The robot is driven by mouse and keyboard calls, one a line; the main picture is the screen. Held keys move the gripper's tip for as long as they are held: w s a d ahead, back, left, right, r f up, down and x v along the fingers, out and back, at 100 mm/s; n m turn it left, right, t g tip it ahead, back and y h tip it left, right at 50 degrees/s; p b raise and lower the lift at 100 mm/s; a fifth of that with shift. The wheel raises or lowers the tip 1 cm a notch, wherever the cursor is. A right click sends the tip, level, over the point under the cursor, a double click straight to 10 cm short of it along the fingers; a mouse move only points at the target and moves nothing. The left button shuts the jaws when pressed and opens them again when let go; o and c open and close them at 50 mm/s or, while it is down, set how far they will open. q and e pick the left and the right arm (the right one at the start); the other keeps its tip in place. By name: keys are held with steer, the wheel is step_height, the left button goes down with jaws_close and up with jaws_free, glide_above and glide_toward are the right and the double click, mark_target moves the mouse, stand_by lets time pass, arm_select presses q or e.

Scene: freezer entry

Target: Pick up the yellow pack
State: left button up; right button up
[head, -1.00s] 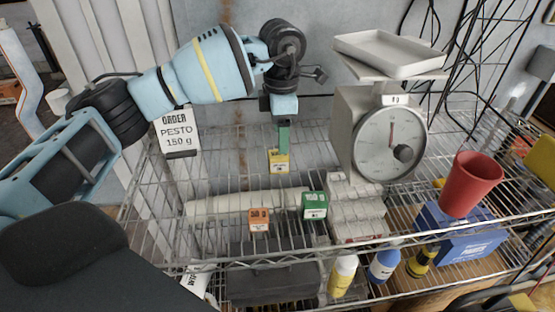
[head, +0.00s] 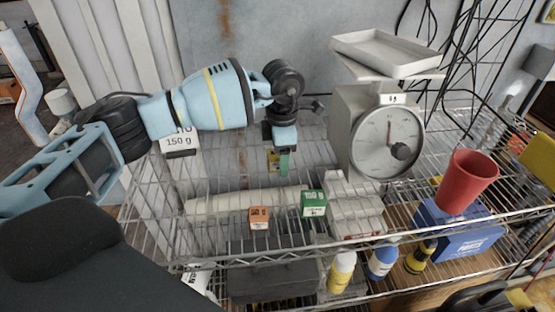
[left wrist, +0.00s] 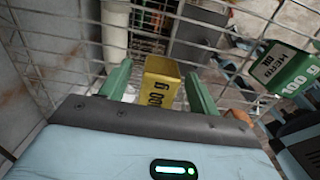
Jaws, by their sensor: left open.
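The yellow pack (head: 272,156) stands at the back of the wire shelf, partly hidden behind my left gripper in the head view. My left gripper (head: 284,163) has come down over it, with green fingers pointing down. In the left wrist view the yellow pack (left wrist: 161,82), marked 100 g, shows between the two open fingers of the left gripper (left wrist: 158,88). A gap shows on the right side; contact on the left side cannot be told. My right gripper is not in view.
An orange pack (head: 259,217) and a green pack (head: 314,203) stand nearer the front. A dial scale (head: 352,128) stands to the right, with a red cup (head: 467,182) beyond it. A pesto 150 g order card (head: 178,142) is behind my left arm.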

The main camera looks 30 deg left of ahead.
arm_select(q)
steer(key=shift+c, duration=0.3)
steer(key=c, duration=1)
steer(key=shift+c, duration=0.2)
step_height(320, 180, up, 10)
steer(key=shift+r, duration=0.1)
